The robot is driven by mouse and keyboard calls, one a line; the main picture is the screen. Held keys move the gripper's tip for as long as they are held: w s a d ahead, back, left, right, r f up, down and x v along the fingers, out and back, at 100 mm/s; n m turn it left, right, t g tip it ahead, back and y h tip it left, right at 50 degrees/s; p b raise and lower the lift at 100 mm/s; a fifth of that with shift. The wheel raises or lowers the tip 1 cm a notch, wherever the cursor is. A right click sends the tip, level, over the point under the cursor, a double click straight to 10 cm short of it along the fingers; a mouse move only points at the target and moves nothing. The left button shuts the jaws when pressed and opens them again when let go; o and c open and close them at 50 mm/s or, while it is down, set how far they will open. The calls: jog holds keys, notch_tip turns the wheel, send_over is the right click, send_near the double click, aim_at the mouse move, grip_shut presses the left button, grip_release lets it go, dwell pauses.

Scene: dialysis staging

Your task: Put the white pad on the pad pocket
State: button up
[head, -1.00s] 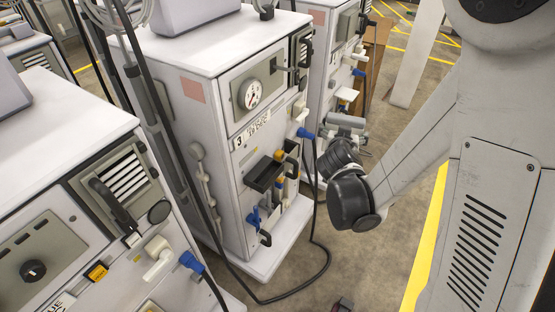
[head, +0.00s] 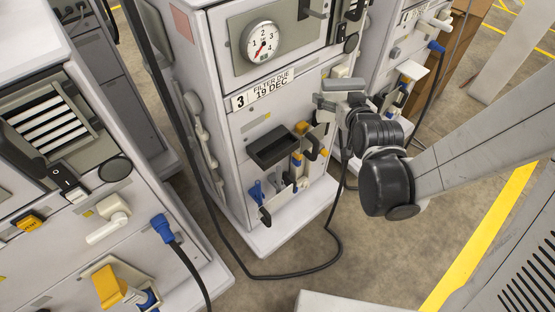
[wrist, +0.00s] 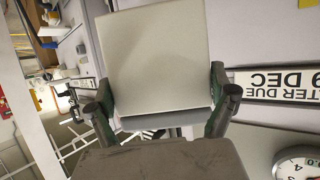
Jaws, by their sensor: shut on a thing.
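The white pad (wrist: 153,55) is a pale, flat, squarish plate in the wrist view. My gripper (wrist: 161,88) is shut on it, one finger at each side edge. In the head view my gripper (head: 336,102) is in front of the right side of machine 3, with the pad (head: 343,85) seen nearly edge-on at its tip. A black open-topped tray (head: 272,148) juts from the machine's front, below and left of my gripper. It may be the pad pocket, but I cannot tell for certain. The gap between pad and machine is unclear.
Machine 3 (head: 225,110) carries a round gauge (head: 262,42) and a "FILTER DUE" label (head: 268,92). A black cable (head: 290,274) loops over the floor. Another machine (head: 75,225) stands at left, one more behind right.

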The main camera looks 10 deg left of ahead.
jog(key=s+a+f+n+g+y+b, duration=0.15)
jog(key=s+a+n+y+b, duration=0.3)
jog(key=a, duration=0.45)
jog(key=n+g+y+b, duration=0.2)
jog(key=n+g+b, duration=0.1)
jog(key=b, duration=0.5)
send_over(278, 136)
jog(key=s, duration=0.4)
jog(key=shift+m, duration=0.25)
jog(key=shift+s+d+f, duration=0.1)
jog(key=shift+d+f, duration=0.05)
jog(key=shift+f, duration=1.05)
jog(key=shift+d+f, duration=0.15)
jog(key=shift+f, duration=1.1)
jog(key=shift+s+d+f, duration=0.1)
jog(key=shift+d+f, duration=0.05)
jog(key=shift+f, duration=1.05)
jog(key=shift+f+b, duration=0.15)
jog(key=shift+b, duration=0.2)
jog(key=o, duration=1)
